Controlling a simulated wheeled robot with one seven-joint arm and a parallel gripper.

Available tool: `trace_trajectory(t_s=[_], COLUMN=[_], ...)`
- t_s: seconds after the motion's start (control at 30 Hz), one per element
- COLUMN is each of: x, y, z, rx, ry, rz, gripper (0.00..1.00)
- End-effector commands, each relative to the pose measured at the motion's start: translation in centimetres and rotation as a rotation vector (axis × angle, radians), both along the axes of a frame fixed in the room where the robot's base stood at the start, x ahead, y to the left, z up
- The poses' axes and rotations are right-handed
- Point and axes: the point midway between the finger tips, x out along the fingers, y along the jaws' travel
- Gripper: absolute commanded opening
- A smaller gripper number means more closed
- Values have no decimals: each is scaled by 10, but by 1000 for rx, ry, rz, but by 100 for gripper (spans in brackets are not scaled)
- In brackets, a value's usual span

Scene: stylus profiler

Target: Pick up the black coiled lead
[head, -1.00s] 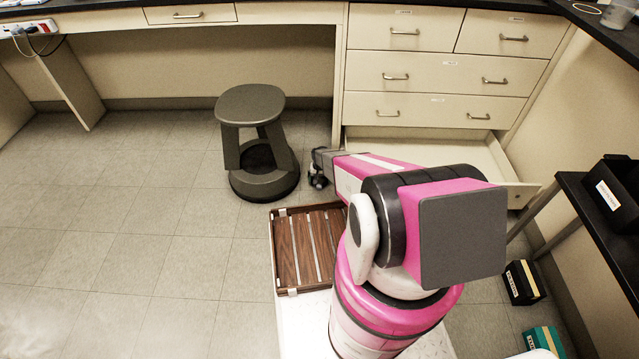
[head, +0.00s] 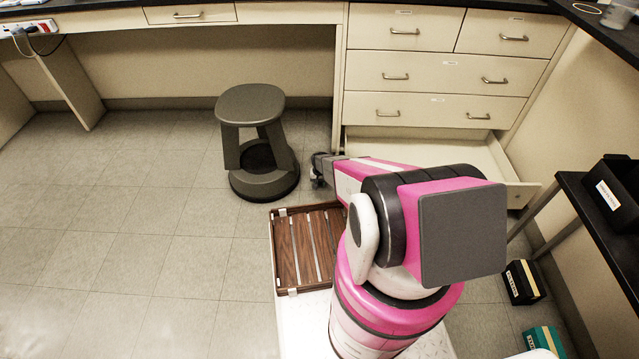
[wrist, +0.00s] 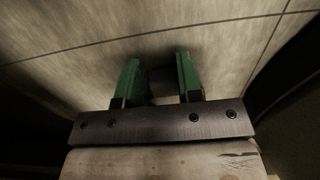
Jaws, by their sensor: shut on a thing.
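My gripper (wrist: 158,68) shows in the wrist view with two green fingers a short way apart, closed on a dark thing (wrist: 162,82) between them. The thing is dim and small there; its colour fits the black coiled lead, but I cannot make out any coils. In the head view my gripper (head: 318,171) is a small dark shape at the end of my pink arm, to the right of the stool and in front of the cabinet. My arm hides part of that area, and no separate lead shows in the head view.
A grey stool (head: 251,105) stands just left of my gripper. A low drawer (head: 480,160) stands open behind my arm. A slatted wooden tray (head: 287,292) lies in front, left of my arm base. A black table (head: 580,190) is at the right. The left floor is clear.

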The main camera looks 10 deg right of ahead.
Motion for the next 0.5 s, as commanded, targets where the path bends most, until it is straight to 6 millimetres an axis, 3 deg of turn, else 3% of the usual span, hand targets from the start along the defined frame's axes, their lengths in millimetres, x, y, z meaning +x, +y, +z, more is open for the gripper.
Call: trace_trajectory(t_s=[0.27, 0.5], x=[-1, -2], y=[0, 0], z=[10, 48], rx=[0, 0], ry=[0, -2], rz=[0, 0], gripper=[9, 9])
